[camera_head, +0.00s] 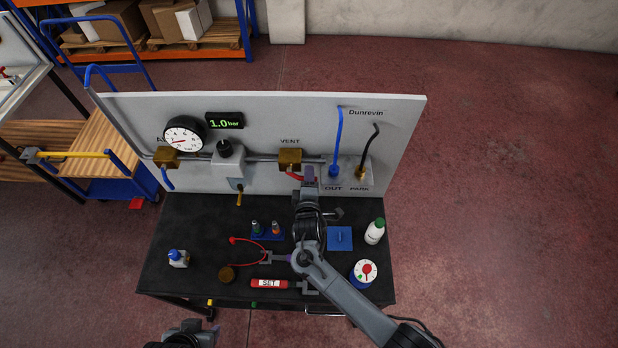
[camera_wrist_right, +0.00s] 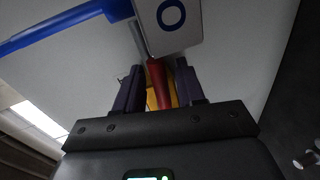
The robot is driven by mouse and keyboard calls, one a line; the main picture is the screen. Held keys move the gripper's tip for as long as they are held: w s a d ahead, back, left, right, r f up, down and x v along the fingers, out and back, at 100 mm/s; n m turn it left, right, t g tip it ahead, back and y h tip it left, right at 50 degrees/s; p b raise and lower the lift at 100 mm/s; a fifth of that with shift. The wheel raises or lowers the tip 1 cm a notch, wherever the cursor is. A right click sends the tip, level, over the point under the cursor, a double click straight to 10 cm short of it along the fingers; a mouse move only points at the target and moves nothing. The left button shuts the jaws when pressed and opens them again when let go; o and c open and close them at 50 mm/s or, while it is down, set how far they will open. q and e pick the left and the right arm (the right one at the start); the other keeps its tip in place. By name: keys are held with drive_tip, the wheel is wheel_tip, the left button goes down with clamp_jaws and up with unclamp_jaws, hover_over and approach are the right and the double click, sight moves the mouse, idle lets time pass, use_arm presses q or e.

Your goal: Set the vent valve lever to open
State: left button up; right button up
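The brass vent valve (camera_head: 290,157) is on the upright grey panel under the word VENT. Its red lever (camera_head: 294,176) points down and to the right in the head view, partly hidden by my gripper. My right gripper (camera_head: 309,178) is at the lever's end. In the right wrist view, the red lever (camera_wrist_right: 159,84) lies between the two dark purple fingers of my right gripper (camera_wrist_right: 159,92), with gaps on both sides and yellow metal behind. Those fingers are apart. A dark part of my left arm shows at the bottom left; its fingers cannot be made out.
A pressure gauge (camera_head: 184,136) and a green display (camera_head: 224,121) reading 1.0 bar are left of the valve. A blue hose (camera_head: 337,140) and a black hose (camera_head: 369,148) are to its right. A white block with a blue ring (camera_wrist_right: 167,22) is close above the fingers. Small items cover the dark tabletop (camera_head: 195,220).

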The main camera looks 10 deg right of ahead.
drive_tip(key=shift+s, duration=0.1)
drive_tip(key=v, duration=1)
drive_tip(key=shift+s, duration=0.3)
drive_tip(key=shift+r, duration=0.1)
